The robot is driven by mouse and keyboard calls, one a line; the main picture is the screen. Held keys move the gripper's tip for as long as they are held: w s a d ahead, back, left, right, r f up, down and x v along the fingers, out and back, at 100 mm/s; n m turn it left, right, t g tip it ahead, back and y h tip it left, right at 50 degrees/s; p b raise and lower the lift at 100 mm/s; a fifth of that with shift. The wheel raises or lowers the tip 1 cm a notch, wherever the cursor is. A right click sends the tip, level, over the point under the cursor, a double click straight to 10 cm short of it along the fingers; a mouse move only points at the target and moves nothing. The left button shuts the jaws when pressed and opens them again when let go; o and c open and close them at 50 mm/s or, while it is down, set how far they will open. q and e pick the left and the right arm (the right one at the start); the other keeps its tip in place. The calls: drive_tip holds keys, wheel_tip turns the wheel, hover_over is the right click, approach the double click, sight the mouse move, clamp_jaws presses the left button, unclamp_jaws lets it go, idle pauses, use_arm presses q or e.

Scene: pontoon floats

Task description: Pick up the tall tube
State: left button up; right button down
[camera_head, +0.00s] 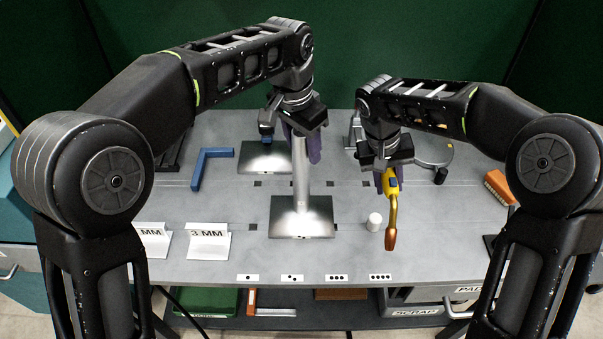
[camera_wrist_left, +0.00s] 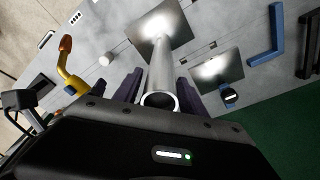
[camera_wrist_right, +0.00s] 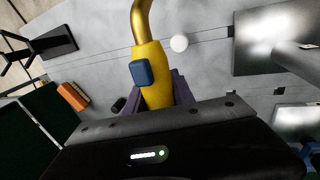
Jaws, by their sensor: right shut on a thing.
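The tall tube (camera_head: 301,178) is a silver hollow cylinder standing upright on a square metal plate (camera_head: 285,228). Its open top end shows in the left wrist view (camera_wrist_left: 161,78). My left gripper (camera_head: 301,145) is at the upper part of the tube, its purple fingers spread on either side of it. In the left wrist view the fingers (camera_wrist_left: 158,92) look open with the tube between them. My right gripper (camera_head: 388,182) is shut on a yellow torch (camera_head: 391,200) with a copper nozzle and a blue button, held above the bench; it fills the right wrist view (camera_wrist_right: 151,75).
A second metal plate (camera_head: 254,158) lies behind, near a blue angle piece (camera_head: 199,168). White 3 MM sign (camera_head: 207,242) is at front left. A brush (camera_head: 497,187) lies at right.

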use_arm(q)
clamp_jaws()
idle(0.3)
idle(0.8)
